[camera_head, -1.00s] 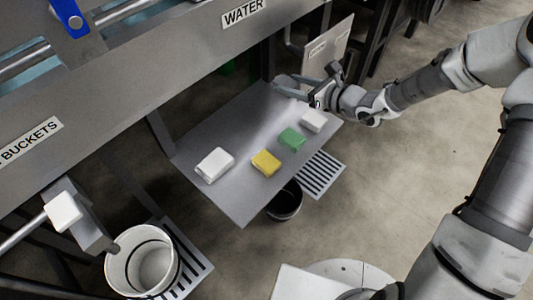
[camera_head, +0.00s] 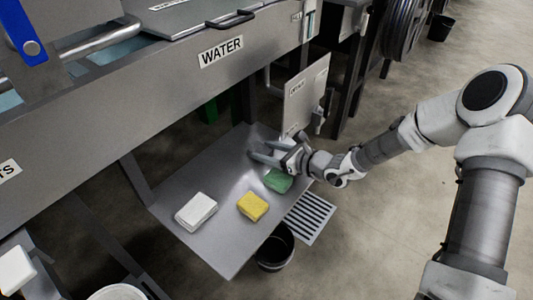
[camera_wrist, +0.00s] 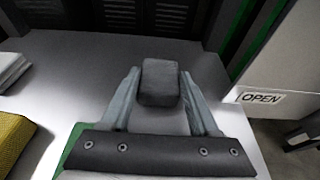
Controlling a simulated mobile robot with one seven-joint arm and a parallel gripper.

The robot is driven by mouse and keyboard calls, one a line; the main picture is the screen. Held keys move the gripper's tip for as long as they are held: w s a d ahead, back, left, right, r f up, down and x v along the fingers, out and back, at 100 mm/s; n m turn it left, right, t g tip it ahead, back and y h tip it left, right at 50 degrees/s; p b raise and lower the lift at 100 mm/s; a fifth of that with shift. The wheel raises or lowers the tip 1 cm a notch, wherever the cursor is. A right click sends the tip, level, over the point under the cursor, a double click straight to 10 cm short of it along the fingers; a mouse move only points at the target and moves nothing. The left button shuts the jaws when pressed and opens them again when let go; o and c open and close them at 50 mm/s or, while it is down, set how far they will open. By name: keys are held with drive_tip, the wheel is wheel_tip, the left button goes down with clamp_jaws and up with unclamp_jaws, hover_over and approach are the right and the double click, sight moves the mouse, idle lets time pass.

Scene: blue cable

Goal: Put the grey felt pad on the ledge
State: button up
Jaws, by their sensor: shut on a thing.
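The grey felt pad (camera_wrist: 160,83) is a small dark grey block between my two fingertips in the wrist view. My gripper (camera_wrist: 160,90) is shut on it. In the head view my gripper (camera_head: 257,152) is over the far end of the ledge (camera_head: 225,258), the flat grey metal shelf below the trough. The pad is hard to make out there against the fingers. The ledge also shows in the wrist view (camera_wrist: 80,60), under and around the pad. I cannot tell whether the pad touches it.
A green sponge (camera_head: 278,180) lies close beside my wrist. A yellow sponge (camera_head: 253,206) and a white block (camera_head: 196,212) lie nearer on the ledge. An upright panel (camera_head: 304,95) stands behind my gripper. A black bucket (camera_head: 274,250) is below.

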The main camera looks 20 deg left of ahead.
drive_tip(key=shift+r, duration=0.1)
drive_tip(key=shift+f, duration=0.2)
drive_tip(key=o, duration=1.3)
drive_tip(key=shift+r, duration=0.1)
